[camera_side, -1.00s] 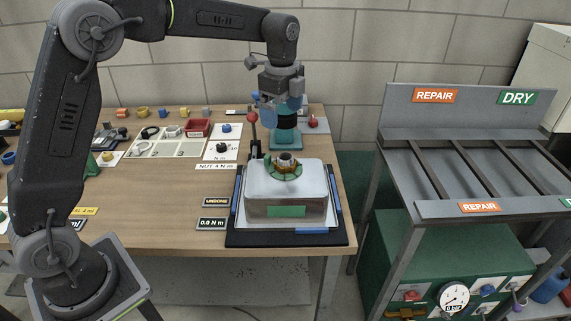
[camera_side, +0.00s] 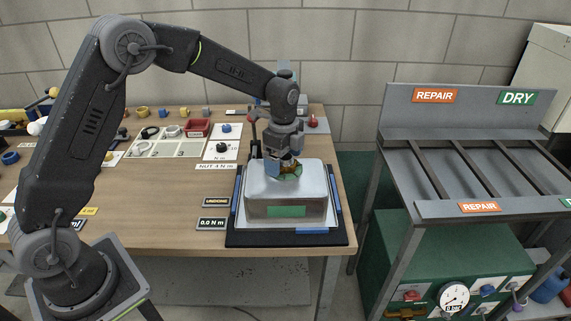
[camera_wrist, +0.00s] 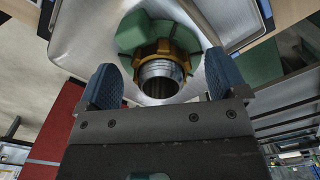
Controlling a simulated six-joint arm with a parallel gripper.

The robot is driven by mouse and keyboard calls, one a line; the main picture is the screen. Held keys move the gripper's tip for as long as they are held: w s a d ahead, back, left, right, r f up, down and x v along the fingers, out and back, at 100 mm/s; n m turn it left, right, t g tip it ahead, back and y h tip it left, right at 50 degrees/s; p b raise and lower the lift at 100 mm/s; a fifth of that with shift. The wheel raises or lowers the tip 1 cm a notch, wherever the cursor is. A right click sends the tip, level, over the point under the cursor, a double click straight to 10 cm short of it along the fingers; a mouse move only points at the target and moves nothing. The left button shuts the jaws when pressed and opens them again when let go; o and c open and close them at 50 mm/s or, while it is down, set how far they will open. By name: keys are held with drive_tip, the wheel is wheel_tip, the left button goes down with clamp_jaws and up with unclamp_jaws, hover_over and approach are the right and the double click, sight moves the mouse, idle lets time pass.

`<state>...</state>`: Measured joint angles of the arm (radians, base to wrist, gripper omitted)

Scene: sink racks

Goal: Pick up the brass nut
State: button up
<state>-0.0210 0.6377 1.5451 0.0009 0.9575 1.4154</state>
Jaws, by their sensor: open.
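The brass nut (camera_wrist: 178,50) sits around a silver threaded tube (camera_wrist: 160,72) on top of the metal sink block (camera_side: 310,190), with a green ring (camera_wrist: 130,35) under it. In the side view the nut (camera_side: 290,167) is partly hidden by my gripper. My gripper (camera_wrist: 162,88) is open, with one blue-padded finger on each side of the tube and nothing between them that I can see held. In the side view my gripper (camera_side: 280,172) is low over the block's top, close to the nut. Whether the fingers touch the nut cannot be told.
The block rests on a black mat (camera_side: 238,237) at the bench's right end. A red-knobbed lever (camera_side: 252,118) stands behind it. Small parts and a red tray (camera_side: 197,127) lie to the left. A grey rack (camera_side: 470,175) stands right, beyond a gap.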

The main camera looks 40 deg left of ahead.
drive_tip(key=shift+f, duration=0.2)
drive_tip(key=c, duration=1)
drive_tip(key=shift+c, duration=0.3)
drive_tip(key=shift+r, duration=0.2)
